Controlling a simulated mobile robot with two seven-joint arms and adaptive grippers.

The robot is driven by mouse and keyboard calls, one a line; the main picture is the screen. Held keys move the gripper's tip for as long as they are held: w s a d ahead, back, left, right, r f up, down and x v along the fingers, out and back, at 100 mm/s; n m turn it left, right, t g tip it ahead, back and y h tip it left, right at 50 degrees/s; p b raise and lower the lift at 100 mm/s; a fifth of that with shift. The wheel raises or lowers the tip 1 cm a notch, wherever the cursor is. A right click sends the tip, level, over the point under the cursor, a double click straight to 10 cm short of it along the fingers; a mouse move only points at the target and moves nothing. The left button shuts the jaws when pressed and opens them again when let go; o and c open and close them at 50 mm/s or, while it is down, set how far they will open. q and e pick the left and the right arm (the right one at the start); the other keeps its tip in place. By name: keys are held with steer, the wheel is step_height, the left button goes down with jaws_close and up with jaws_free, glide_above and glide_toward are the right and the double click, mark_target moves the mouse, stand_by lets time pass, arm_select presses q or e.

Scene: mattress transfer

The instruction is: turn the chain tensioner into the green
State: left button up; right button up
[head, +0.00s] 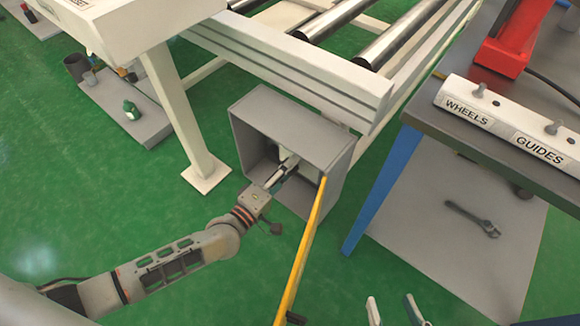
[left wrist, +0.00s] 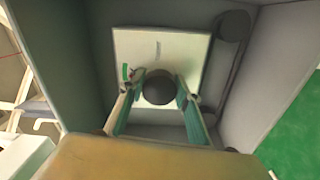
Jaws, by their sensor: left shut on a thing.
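The chain tensioner sits inside an open grey box (head: 262,104) under the roller conveyor's end. In the left wrist view its dark round knob (left wrist: 158,92) stands before a white plate (left wrist: 190,50). The plate carries a short green mark (left wrist: 126,72) left of the knob and a thin dark line above it. My left gripper (head: 287,166) reaches into the box. Its teal-padded fingers (left wrist: 160,86) are shut on the knob, one on each side. In the head view the knob is hidden. My right gripper (head: 395,308) is open and empty at the bottom edge.
A yellow bar (head: 306,245) slopes down from the box's right side, close to my left arm. A dark workbench with blue legs (head: 383,190) stands right. A wrench (head: 475,218) lies on a grey mat. In the left wrist view a dark loop (left wrist: 232,30) lies right of the plate.

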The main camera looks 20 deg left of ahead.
arm_select(q)
steer(key=o, duration=1.1)
steer(key=shift+s+a, duration=0.1)
steer(key=shift+s, duration=0.15)
steer(key=v, duration=1.1)
steer(key=shift+s+a, duration=0.1)
steer(key=shift+s, duration=0.15)
